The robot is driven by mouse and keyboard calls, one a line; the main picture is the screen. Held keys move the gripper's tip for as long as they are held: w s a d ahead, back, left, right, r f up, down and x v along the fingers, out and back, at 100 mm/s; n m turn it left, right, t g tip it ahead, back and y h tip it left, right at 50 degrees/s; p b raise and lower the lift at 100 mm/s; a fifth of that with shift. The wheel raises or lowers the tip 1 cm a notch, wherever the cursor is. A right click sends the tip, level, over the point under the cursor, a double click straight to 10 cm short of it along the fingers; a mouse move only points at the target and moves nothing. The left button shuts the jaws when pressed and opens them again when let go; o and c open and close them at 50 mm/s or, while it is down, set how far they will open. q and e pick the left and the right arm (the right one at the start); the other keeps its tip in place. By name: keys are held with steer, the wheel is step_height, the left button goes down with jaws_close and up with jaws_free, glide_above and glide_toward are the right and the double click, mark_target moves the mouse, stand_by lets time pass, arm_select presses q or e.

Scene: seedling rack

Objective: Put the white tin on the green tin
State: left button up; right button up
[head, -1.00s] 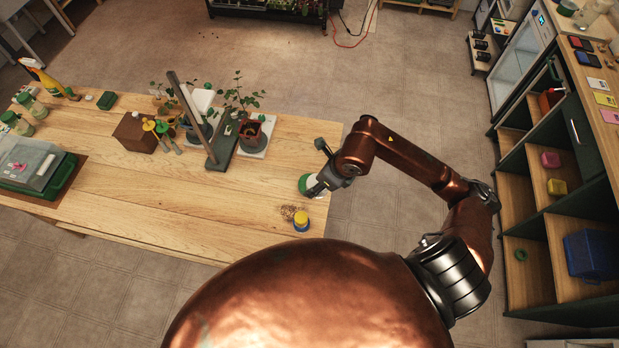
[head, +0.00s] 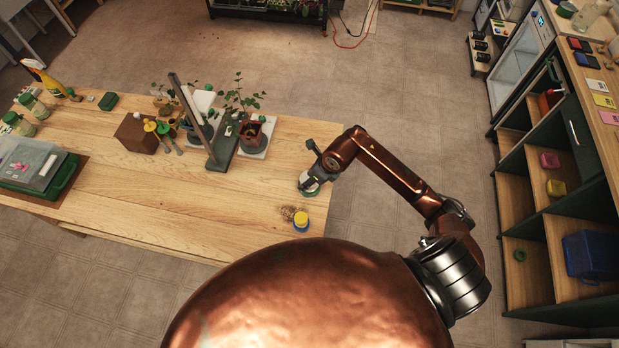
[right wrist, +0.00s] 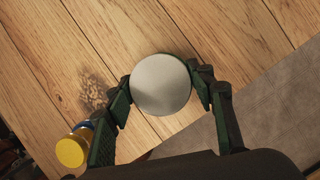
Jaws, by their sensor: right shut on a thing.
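The white tin (right wrist: 160,85) shows as a pale round top between the two fingers of my right gripper (right wrist: 161,95) in the right wrist view. The fingers are shut on its sides. In the head view the white tin (head: 308,179) is partly covered by the right gripper (head: 313,176), near the table's right end. A green rim of the green tin (head: 309,192) shows just below the white in the head view. The white tin hides it in the right wrist view. I cannot tell whether the two tins touch. My left gripper is not in view.
A blue tin with a yellow top (head: 301,219) stands close by, toward the front edge, beside a brown stain (head: 287,213). It also shows in the right wrist view (right wrist: 71,152). Potted plants and a dark stand (head: 222,152) are farther left. The table (head: 230,205) is clear between.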

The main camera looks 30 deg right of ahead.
steer(key=o, duration=1.2)
steer(key=v, duration=1.2)
